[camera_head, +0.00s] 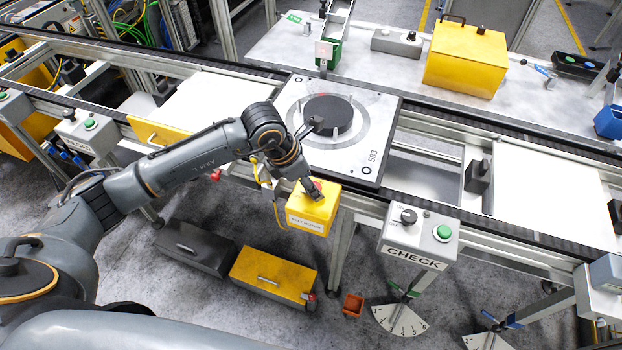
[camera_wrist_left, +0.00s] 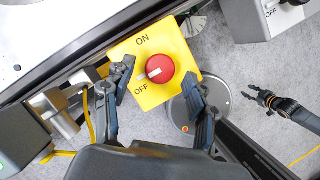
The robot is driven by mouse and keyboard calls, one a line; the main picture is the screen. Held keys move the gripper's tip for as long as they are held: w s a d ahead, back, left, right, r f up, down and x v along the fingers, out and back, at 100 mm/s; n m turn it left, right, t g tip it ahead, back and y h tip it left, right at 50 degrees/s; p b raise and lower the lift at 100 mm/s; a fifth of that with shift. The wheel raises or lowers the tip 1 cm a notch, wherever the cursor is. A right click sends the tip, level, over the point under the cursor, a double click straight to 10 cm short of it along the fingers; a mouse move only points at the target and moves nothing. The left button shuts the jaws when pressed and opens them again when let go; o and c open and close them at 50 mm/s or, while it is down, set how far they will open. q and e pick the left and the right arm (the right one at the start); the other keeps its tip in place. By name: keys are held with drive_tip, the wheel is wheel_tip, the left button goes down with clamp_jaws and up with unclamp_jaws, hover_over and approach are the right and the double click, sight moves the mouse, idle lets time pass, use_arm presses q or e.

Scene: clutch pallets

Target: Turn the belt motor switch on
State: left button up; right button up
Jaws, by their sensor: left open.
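The belt motor switch is a yellow box (camera_head: 308,216) hanging at the front edge of the conveyor. Its red knob (camera_wrist_left: 160,69) shows in the left wrist view between the words ON and OFF. The knob's pale mark points toward OFF. My left gripper (camera_head: 312,188) is over the top of the box and partly hides the knob in the head view. In the left wrist view its two open fingers (camera_wrist_left: 157,92) stand on either side of the knob's near side, apart from it. A dark gripper (camera_wrist_left: 263,98), apparently my right, is low at the right; its jaw state is unclear.
A pallet (camera_head: 373,160) with a dark disc sits on the conveyor behind the switch. A grey CHECK box (camera_head: 420,238) with a knob and a green button hangs to the right. Yellow and dark drawers (camera_head: 273,272) lie below on the floor.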

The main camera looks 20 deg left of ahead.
use_arm(q)
drive_tip(key=shift+w+d+f, duration=0.15)
drive_tip(key=shift+f, duration=0.45)
drive_tip(key=c, duration=1.1)
drive_tip(key=shift+f+m+b, duration=0.15)
drive_tip(key=shift+m+b, duration=0.15)
drive_tip(key=shift+b, duration=0.3)
drive_tip(key=m+g+b, duration=0.1)
drive_tip(key=m+b, duration=0.3)
drive_tip(key=b, duration=0.1)
drive_tip(key=m+g+b, duration=0.2)
drive_tip(key=m+b, duration=0.2)
drive_tip(key=b, duration=0.1)
drive_tip(key=w+m+g+h+b, duration=0.1)
drive_tip(key=m+b, duration=0.2)
drive_tip(key=b, duration=0.2)
drive_tip(key=shift+m+b, duration=0.35)
drive_tip(key=shift+m, duration=0.05)
drive_tip(key=shift+c, duration=0.2)
drive_tip(key=m+g+b, duration=0.1)
drive_tip(key=m+b, duration=0.1)
drive_tip(key=m, duration=0.1)
drive_tip(key=shift+g+y+b, duration=0.3)
drive_tip(key=shift+m+g+y+b, duration=0.3)
drive_tip(key=shift+m+b, duration=0.4)
drive_tip(key=shift+m, duration=0.5)
drive_tip(key=shift+r, duration=0.2)
